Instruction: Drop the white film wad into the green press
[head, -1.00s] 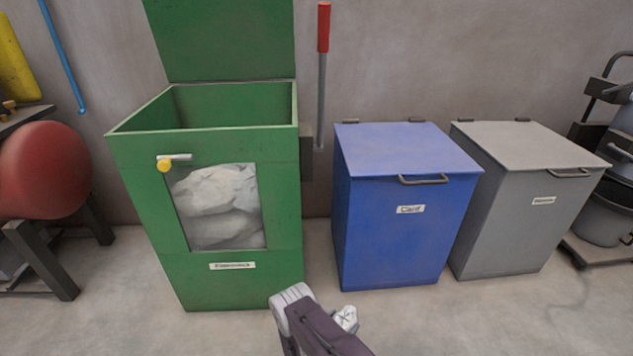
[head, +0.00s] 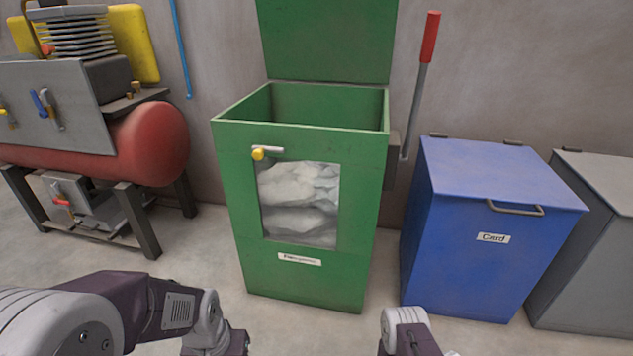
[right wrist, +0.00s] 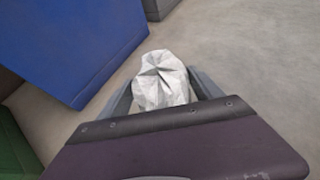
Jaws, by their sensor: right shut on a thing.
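The green press (head: 300,205) stands against the wall in the middle of the head view. Its lid is up and its top is open. White film shows behind its front window. In the right wrist view, my right gripper (right wrist: 163,95) is shut on the white film wad (right wrist: 160,80), which sits between its two grey fingers. The wad is above the floor, in front of the bins. In the head view only part of my right arm shows at the bottom edge. My left arm comes in from the lower left; its gripper fingers are out of view.
A blue bin (head: 490,230) labelled Card stands right of the press with its lid shut, and a grey bin (head: 590,245) is beside it. A red lever (head: 429,40) rises at the press's right side. A red tank (head: 150,140) on a stand is at left.

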